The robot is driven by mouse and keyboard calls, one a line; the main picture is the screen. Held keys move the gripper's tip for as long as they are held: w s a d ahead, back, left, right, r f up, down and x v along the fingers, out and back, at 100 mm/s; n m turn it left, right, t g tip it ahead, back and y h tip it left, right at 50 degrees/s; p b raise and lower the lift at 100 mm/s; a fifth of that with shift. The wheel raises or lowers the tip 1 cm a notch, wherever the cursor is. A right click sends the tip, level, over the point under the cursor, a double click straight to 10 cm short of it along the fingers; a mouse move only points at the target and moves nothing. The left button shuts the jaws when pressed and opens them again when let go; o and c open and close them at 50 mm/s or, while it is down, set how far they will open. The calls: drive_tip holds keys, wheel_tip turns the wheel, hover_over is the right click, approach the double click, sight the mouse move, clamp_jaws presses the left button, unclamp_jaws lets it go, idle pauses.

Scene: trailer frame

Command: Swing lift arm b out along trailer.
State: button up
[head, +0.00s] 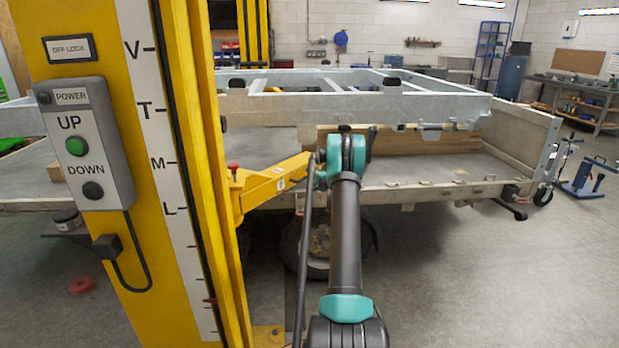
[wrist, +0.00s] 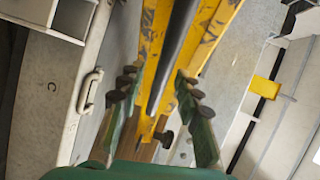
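The yellow lift arm (head: 275,183) reaches from the lift column (head: 180,120) to the right, under the raised trailer frame (head: 360,104). I cannot tell from a label whether it is arm b. My gripper's fingers are hidden behind my wrist in the head view. In the wrist view my gripper (wrist: 158,82) has its green fingers with dark pads spread on both sides of the yellow lift arm (wrist: 205,25). The fingers look apart, and firm contact does not show.
A control box (head: 85,143) with UP and DOWN buttons is on the column. The flat trailer bed (head: 440,170) stands behind, with a wheel (head: 318,250) below it. A red ring (head: 82,286) lies on the floor at left.

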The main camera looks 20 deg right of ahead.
drive_tip(key=shift+w+a, duration=0.1)
drive_tip(key=shift+w, duration=0.3)
drive_tip(key=shift+c, duration=0.2)
clamp_jaws()
